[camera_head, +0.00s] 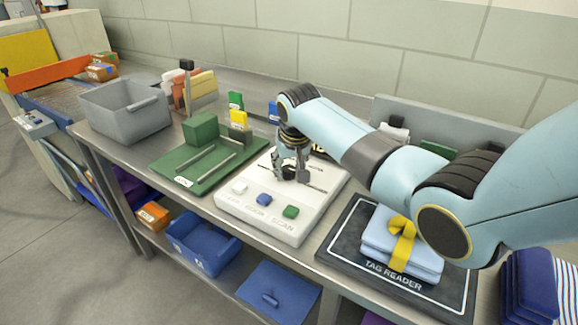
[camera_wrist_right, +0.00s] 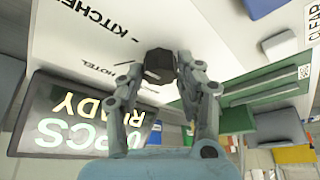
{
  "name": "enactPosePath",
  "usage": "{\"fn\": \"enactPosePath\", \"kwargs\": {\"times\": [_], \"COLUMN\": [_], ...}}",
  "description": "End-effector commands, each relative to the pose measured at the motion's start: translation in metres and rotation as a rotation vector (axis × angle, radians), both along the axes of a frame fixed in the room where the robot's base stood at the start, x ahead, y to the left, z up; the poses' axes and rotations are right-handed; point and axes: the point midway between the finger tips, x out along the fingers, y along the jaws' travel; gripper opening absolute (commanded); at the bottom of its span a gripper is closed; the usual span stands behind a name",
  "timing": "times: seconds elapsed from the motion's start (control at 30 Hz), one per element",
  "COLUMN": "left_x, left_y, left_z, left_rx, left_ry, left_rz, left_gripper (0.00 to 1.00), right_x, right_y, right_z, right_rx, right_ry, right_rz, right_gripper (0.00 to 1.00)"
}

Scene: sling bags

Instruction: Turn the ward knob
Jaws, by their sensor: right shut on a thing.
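The ward knob (camera_wrist_right: 160,64) is a dark, faceted knob on a white control panel (camera_head: 258,222), with KITCHEN and HOTEL lettering beside it in the wrist view. My right gripper (camera_head: 290,178) points down over the panel, its fingers on either side of the knob and shut on it. In the head view the fingers and wrist mostly hide the knob. A white, a blue (camera_head: 264,200) and a green button (camera_head: 290,212) sit along the panel's front edge. My left gripper is not in view.
A green board (camera_head: 178,168) with rails and a green block stands left of the panel, a grey bin (camera_head: 125,112) beyond it. A dark tag reader mat (camera_head: 345,250) with folded blue cloth and yellow ribbon lies to the right. A lit display (camera_wrist_right: 80,118) shows READY.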

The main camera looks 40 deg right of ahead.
Motion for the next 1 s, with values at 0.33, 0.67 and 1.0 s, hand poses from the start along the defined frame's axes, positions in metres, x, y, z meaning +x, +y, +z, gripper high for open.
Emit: {"fn": "enactPosePath", "kwargs": {"times": [0.33,0.67,1.0], "left_x": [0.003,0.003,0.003], "left_y": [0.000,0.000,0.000], "left_z": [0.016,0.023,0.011], "left_rx": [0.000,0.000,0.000], "left_ry": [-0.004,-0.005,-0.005], "left_rz": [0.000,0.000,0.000], "left_gripper": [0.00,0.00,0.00], "right_x": [0.000,0.000,0.002], "right_y": [-0.002,-0.004,-0.005], "right_z": [0.002,0.001,-0.001], "right_rx": [0.000,0.000,0.000], "right_ry": [0.001,0.000,-0.003], "right_rz": [0.194,0.501,0.824], "right_gripper": [0.03,0.03,0.03]}}
